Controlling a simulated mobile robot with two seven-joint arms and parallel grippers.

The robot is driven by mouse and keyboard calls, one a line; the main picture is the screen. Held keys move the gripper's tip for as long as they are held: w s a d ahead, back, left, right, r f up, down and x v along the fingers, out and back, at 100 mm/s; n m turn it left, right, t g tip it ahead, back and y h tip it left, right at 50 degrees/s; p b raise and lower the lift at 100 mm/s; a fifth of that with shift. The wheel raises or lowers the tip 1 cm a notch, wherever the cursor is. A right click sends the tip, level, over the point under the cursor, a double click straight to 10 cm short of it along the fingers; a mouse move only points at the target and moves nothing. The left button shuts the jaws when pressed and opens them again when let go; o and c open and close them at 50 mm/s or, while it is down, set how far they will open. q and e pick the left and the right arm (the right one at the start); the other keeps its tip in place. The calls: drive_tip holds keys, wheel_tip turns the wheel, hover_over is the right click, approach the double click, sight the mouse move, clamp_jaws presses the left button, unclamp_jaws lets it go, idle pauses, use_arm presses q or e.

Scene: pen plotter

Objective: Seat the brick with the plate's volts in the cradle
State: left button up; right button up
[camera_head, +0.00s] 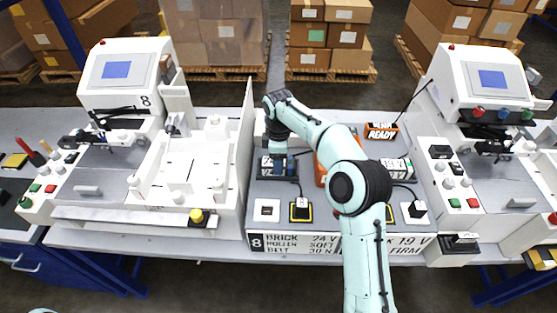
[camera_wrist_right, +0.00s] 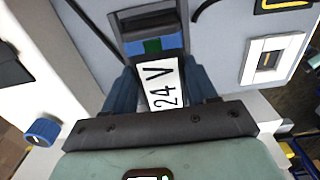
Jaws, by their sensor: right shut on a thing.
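The plate (camera_head: 296,243) on the front of the middle bench reads BRICK 24 V, ROLLER SOFT, BELT 30 N. My right gripper (camera_wrist_right: 163,85) is shut on a brick whose white label reads 24 V; this brick (camera_wrist_right: 162,92) lies between the blue fingers in the right wrist view. In the head view the dark brick (camera_head: 274,168) is at the left of the grey panel, under my right wrist. I cannot tell whether it rests in a cradle or is lifted. My left gripper is out of view.
Another brick (camera_head: 397,168) with a pale label lies on the panel's right side. A second plate (camera_head: 408,246) reads 19 V and FIRM. A tall pale divider (camera_head: 237,145) is close on the left, with a white fixture (camera_head: 180,170) beyond.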

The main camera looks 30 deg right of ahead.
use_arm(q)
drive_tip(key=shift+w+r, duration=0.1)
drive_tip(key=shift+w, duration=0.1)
use_arm(e)
drive_tip(key=shift+w+r, duration=0.15)
drive_tip(key=shift+w, duration=0.05)
drive_tip(key=o, duration=1.4)
drive_tip(key=shift+f, duration=0.2)
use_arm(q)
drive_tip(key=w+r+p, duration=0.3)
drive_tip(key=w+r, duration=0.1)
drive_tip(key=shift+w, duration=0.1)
use_arm(e)
wheel_tip(320, 180, up, 12)
drive_tip(key=shift+r, duration=0.15)
